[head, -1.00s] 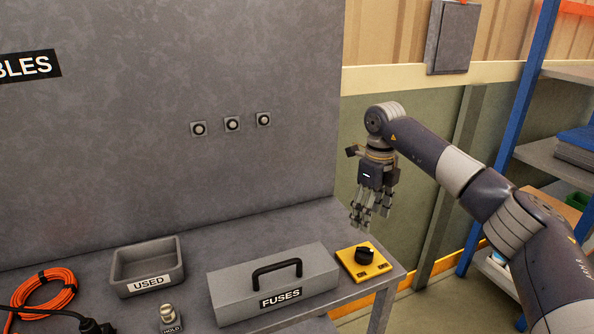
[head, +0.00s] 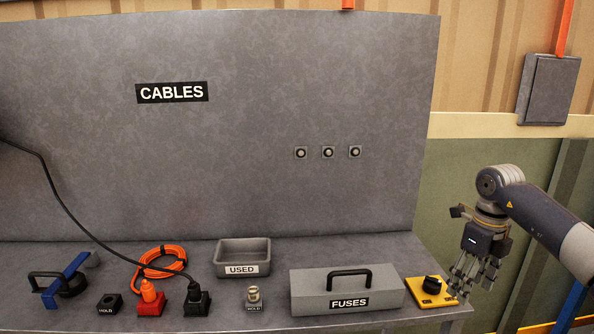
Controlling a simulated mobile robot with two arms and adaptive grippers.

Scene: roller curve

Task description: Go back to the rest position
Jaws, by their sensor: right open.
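My right gripper (head: 474,277) hangs at the right end of the grey workbench (head: 425,262), fingers pointing down and apart, with nothing between them. In the picture its fingers are close to the yellow plate with a black knob (head: 431,289); whether they touch I cannot tell. My right arm comes in from the right edge. My left gripper is not in the head view.
On the bench stand a closed FUSES box (head: 385,283), an empty USED tray (head: 243,249), orange cable (head: 160,262), red plug (head: 150,302), black plug (head: 197,301) and HOLD stands (head: 109,304). A tall CABLES panel (head: 255,120) rises behind.

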